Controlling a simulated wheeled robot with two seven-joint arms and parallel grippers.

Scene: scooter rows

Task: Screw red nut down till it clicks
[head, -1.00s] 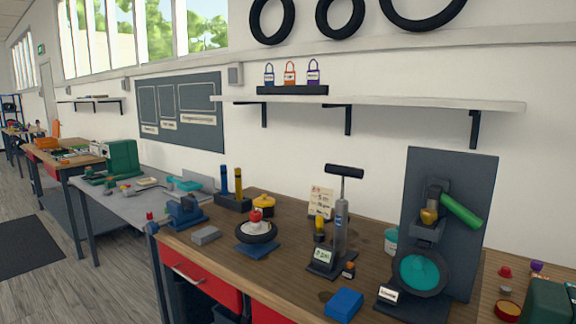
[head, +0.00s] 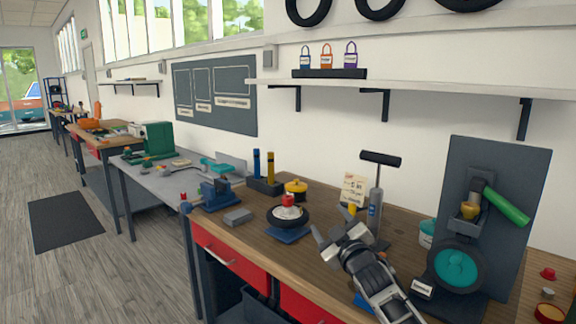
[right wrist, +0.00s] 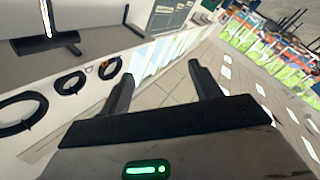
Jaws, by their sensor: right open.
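In the head view the red nut (head: 288,200) sits on top of a small wheel with a black tyre (head: 288,217). The wheel lies flat on a blue base (head: 287,236) on the wooden bench. My right gripper (head: 334,236) is open and empty, just right of the wheel and apart from it. In the right wrist view the two dark fingers of the right gripper (right wrist: 160,82) are spread wide with nothing between them. The nut is not visible there. My left gripper is not in view.
A floor pump (head: 375,205) stands behind my right gripper. A grey block (head: 238,217) and a blue vise (head: 217,195) lie left of the wheel, a yellow pot (head: 296,189) behind it. A dark panel with a green handle (head: 505,205) stands at right.

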